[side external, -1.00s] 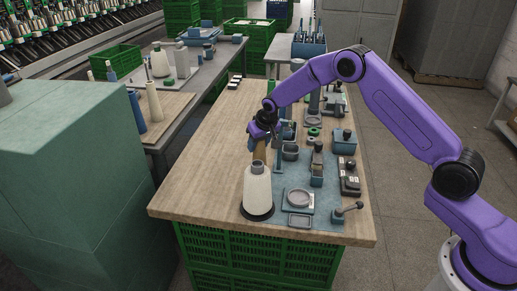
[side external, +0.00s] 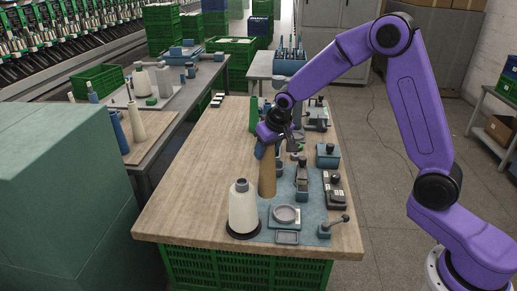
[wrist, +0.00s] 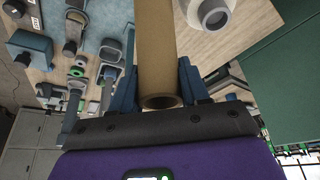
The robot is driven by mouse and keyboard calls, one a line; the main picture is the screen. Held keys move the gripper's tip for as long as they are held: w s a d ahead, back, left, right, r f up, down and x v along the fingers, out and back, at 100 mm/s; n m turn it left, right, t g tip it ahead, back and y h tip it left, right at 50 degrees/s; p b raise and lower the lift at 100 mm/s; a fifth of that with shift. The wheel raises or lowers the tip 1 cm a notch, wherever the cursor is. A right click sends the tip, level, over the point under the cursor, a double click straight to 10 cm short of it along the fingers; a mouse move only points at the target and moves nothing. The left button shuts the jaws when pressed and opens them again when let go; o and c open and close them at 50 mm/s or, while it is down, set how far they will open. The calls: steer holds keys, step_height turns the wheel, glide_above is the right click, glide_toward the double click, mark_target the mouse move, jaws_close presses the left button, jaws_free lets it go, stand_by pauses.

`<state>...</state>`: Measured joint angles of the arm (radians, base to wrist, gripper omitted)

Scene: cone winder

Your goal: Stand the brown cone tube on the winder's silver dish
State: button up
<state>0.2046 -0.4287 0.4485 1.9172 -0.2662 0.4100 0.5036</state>
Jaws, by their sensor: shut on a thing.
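My gripper (side external: 270,143) is shut on the brown cone tube (side external: 267,178), holding it near its top. The tube is about upright, behind and to the right of the white yarn cone. I cannot tell whether its lower end is clear of the surface. In the wrist view the tube (wrist: 154,45) runs between the blue fingers (wrist: 157,88), its open end nearest the camera. The silver dish (side external: 286,214) is a round shallow dish on the winder's blue-grey plate, in front of and right of the tube, with nothing on it.
The white yarn cone (side external: 243,209) stands on a black disc left of the dish. A lever with a knob (side external: 334,226) is to the dish's right. Blocks and posts (side external: 302,180) crowd the plate behind the dish. The wooden table top (side external: 195,185) is clear on the left.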

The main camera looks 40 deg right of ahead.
mark_target(273, 147)
steer(key=shift+s+d+r, duration=0.1)
steer(key=shift+s+r, duration=0.15)
steer(key=shift+s, duration=0.3)
steer(key=shift+s+r, duration=0.25)
steer(key=shift+s, duration=0.25)
steer(key=shift+s+r, duration=0.2)
steer(key=shift+r, duration=3)
steer(key=shift+d+f, duration=0.1)
steer(key=d+f+m+h, duration=0.1)
steer(key=d+f+m, duration=0.1)
steer(key=f, duration=0.4)
steer(key=s+d+f+m, duration=0.1)
steer(key=d+f+m, duration=0.1)
steer(key=f, duration=0.4)
steer(key=shift+s+d+f+m+h, duration=0.3)
steer(key=shift+f+h, duration=0.1)
steer(key=shift+f, duration=0.1)
